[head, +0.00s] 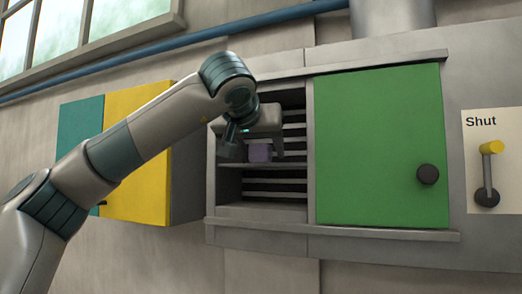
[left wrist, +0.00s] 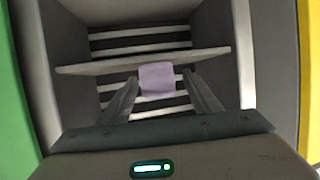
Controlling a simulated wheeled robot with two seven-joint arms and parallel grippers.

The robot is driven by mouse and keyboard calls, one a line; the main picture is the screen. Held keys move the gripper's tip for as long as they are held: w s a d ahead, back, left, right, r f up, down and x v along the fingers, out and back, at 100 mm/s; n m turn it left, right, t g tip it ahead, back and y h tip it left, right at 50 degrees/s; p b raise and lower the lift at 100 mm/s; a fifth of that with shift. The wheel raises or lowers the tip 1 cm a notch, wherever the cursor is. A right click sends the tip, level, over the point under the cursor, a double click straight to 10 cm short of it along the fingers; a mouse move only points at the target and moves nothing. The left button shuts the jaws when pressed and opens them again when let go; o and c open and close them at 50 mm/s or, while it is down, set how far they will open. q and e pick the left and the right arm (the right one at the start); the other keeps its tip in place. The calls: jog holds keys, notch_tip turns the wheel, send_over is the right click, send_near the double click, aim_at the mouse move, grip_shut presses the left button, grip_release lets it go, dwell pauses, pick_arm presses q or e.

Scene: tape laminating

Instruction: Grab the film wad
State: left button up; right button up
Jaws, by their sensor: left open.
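The film wad is a small pale purple block (head: 260,152) on the shelf inside the open part of the grey wall cabinet. In the left wrist view the wad (left wrist: 157,79) stands at the shelf's front edge, between the ends of my two fingers. My left gripper (head: 262,150) reaches into the opening from the left and its fingers are spread around the wad. In the left wrist view the left gripper's fingers (left wrist: 160,92) are apart, and I cannot tell whether they touch the wad. My right gripper is in neither view.
The shelf (left wrist: 90,68) crosses the cabinet, with slats behind it. A green sliding door (head: 375,150) covers the cabinet's right part. A yellow door (head: 137,150) stands left of the opening. A yellow-tipped lever (head: 490,148) marked "Shut" is at the far right.

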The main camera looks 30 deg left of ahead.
pick_arm(q)
jog(key=shift+s, duration=0.1)
jog(key=shift+c, duration=0.3)
jog(key=c, duration=1)
jog(key=shift+c, duration=0.2)
jog(key=shift+r, duration=0.1)
